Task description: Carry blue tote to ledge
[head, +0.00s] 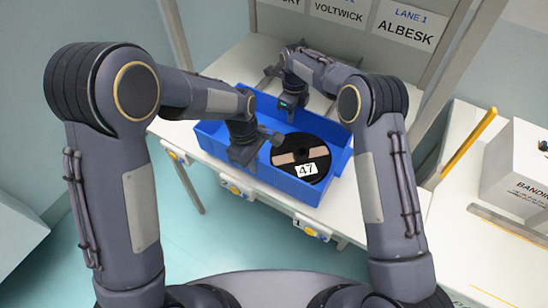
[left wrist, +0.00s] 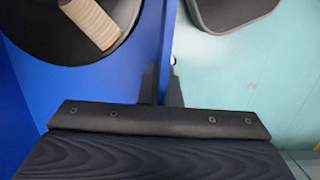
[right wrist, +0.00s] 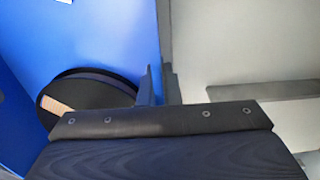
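The blue tote (head: 225,148) is an open box on the white table, with a black reel (head: 312,150) labelled 47 inside it. My left gripper (head: 258,147) is at the tote's near long wall. In the left wrist view its fingers (left wrist: 163,88) stand close together on either side of that wall. My right gripper (head: 290,106) is at the far long wall, and its fingers (right wrist: 161,85) close on that wall in the right wrist view. The tote looks level. I cannot tell whether its bottom touches the table.
The white table (head: 222,72) has yellow buttons (head: 235,187) along its front edge. Behind stands a grey panel with signs, one reading Lane 1 Albesk (head: 405,27). At right, another white surface holds a white box (head: 517,168) and a yellow bar (head: 468,140). Open floor lies at left.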

